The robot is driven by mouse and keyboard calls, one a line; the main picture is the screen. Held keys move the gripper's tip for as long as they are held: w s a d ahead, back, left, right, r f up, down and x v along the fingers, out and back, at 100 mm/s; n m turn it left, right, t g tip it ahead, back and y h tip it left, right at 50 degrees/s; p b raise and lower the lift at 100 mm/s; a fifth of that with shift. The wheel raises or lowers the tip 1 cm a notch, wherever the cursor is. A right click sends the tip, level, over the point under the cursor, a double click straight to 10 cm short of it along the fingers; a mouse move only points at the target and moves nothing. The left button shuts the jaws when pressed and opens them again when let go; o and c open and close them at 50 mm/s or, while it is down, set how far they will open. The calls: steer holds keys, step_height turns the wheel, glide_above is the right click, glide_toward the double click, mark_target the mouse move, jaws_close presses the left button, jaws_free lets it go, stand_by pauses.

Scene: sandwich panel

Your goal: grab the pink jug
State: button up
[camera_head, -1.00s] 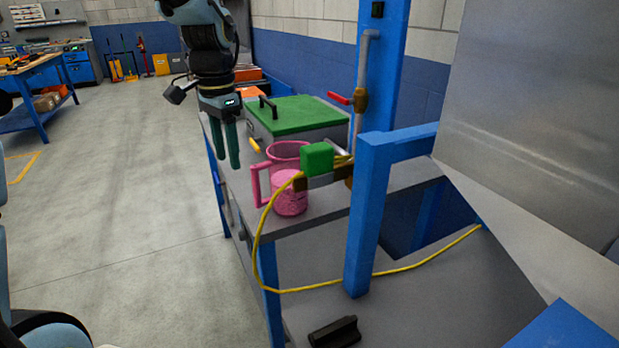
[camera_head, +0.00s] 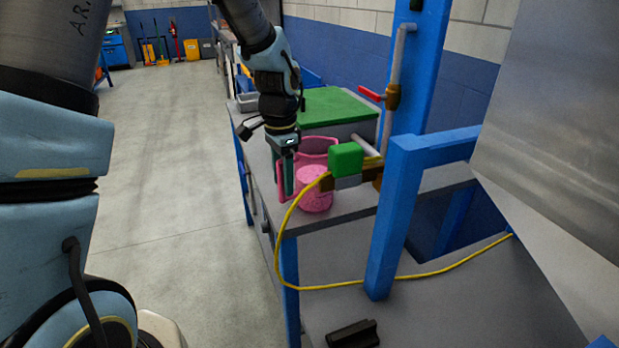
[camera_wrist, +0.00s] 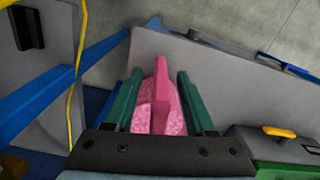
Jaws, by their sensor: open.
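The pink jug (camera_head: 317,190) stands upright on the grey bench top, its handle on the left side in the head view. My gripper (camera_head: 284,180) points down at the handle; its green fingers cover part of it there. In the wrist view the jug (camera_wrist: 175,117) shows between the two open fingers of my gripper (camera_wrist: 161,95). The handle (camera_wrist: 161,85) runs up between the fingers, with a gap visible on both sides. The jug's lower part is hidden behind the gripper's mount in the wrist view.
A green block (camera_head: 346,160) on a clamp-like fitting is close to the jug's right side. A yellow cable (camera_head: 279,247) loops past the jug's front. A green-lidded box (camera_head: 338,104) stands behind. A blue post (camera_head: 394,220) rises at right. The floor at left is clear.

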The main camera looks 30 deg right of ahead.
steer(key=shift+f, duration=0.5)
jaws_close()
stand_by(1.1)
